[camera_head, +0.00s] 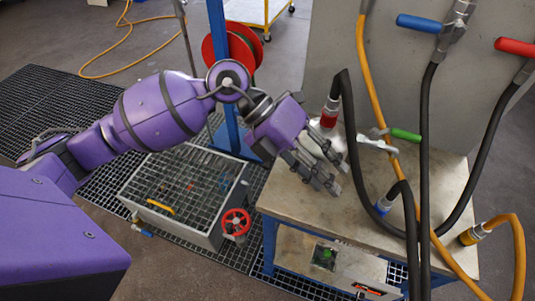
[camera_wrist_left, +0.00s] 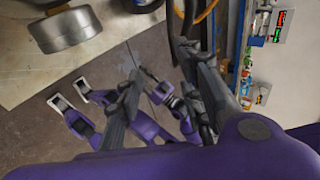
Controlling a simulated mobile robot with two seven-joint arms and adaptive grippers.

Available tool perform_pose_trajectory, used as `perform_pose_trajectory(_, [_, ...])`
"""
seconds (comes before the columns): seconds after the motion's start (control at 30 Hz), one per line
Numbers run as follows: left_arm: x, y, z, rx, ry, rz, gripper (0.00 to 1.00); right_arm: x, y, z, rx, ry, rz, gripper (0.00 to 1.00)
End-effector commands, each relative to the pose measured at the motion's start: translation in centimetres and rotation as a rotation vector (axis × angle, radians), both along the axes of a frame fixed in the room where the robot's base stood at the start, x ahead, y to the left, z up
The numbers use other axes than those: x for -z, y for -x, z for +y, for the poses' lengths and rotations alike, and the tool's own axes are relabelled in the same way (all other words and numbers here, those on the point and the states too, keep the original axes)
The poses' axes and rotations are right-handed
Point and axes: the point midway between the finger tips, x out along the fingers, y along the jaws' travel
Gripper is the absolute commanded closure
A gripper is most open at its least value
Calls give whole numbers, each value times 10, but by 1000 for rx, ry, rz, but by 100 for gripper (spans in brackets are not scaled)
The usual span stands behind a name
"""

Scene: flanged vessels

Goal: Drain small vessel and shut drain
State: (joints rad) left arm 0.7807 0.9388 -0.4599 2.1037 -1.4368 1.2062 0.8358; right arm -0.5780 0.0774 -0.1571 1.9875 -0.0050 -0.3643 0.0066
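A shiny metal vessel (camera_head: 338,137) stands on the bench, mostly hidden behind my left gripper (camera_head: 320,174) in the head view. A round metal body also shows at the upper left of the left wrist view (camera_wrist_left: 68,32). A green handle (camera_head: 406,135) sticks out to the right of the vessel. My left gripper is over the bench top in front of the vessel. In the left wrist view its fingers (camera_wrist_left: 160,65) are spread with nothing between them. I cannot make out the drain valve clearly. My right gripper is not in view.
Black and orange hoses hang across the bench (camera_head: 290,205), close to my left gripper. A blue handle (camera_head: 418,23) and a red handle (camera_head: 515,46) sit higher up.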

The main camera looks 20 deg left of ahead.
Motion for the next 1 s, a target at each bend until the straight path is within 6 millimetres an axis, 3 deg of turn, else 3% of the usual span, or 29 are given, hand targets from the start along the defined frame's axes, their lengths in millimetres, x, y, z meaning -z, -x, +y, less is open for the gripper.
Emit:
perform_pose_trajectory(0.1, [11,-32,64,7,-340,-65,65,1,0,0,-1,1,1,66])
perform_pose_trajectory(0.2, [7,-51,110,-24,-543,-91,65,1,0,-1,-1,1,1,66])
perform_pose_trajectory(0.33, [0,-63,142,-59,-677,-103,65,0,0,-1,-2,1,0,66])
perform_pose_trajectory(0.47, [7,-65,146,-67,-705,-103,65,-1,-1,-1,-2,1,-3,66])
perform_pose_trajectory(0.8, [59,-64,135,-64,-700,-101,65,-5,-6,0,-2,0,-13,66])
perform_pose_trajectory(1.0, [74,-64,132,-64,-700,-103,65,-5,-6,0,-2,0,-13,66])
